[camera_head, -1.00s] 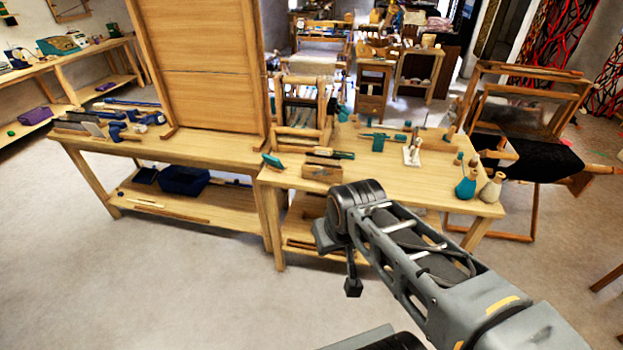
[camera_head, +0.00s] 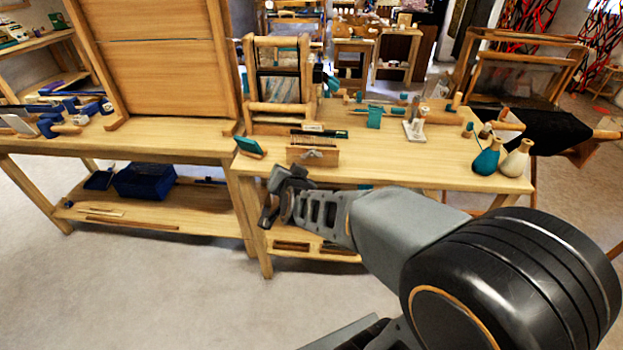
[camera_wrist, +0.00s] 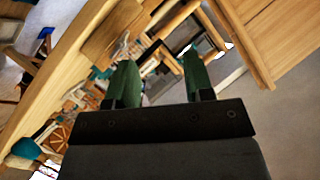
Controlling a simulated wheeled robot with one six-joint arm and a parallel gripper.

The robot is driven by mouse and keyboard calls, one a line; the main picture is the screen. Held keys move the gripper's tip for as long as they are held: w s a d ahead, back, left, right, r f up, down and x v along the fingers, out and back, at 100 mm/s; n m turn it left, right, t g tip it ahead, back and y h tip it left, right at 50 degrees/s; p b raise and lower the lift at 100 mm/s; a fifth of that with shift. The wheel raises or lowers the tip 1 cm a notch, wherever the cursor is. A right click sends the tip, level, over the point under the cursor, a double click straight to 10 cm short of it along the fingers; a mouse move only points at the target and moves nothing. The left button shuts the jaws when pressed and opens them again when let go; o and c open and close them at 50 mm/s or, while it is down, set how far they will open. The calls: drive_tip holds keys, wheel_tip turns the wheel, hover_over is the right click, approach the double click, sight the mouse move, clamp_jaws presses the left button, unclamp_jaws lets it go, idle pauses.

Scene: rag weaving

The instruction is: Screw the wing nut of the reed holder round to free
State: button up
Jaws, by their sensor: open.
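The reed holder (camera_head: 298,157) is a small wooden block at the front edge of the right workbench, with a dark reed across its top. Its grey metal wing nut (camera_head: 313,154) is on the block's front face. My gripper (camera_head: 273,197) is in front of the bench edge, below and left of the holder, apart from it. In the wrist view my gripper (camera_wrist: 160,66) has two green fingers spread with nothing between them. There the wooden block (camera_wrist: 108,36) and the wing nut (camera_wrist: 122,48) appear beyond the left finger.
A small teal card stand (camera_head: 250,146) is left of the holder. A wooden loom frame (camera_head: 279,85) stands behind it. Teal and cream bottles (camera_head: 487,160) are at the bench's right end. A tall wooden panel (camera_head: 160,60) rises on the left bench. Floor in front is clear.

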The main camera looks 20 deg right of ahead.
sight(312, 155)
drive_tip(key=w+d+f+m+t+h+b, duration=0.2)
drive_tip(key=d+f+m+h+b, duration=0.4)
drive_tip(key=f+h, duration=0.1)
drive_tip(key=b+x, duration=0.1)
drive_tip(key=x, duration=1.1)
drive_tip(key=shift+w+d+r, duration=0.15)
drive_tip(key=shift+w+d, duration=0.05)
drive_tip(key=shift+d, duration=0.1)
clamp_jaws()
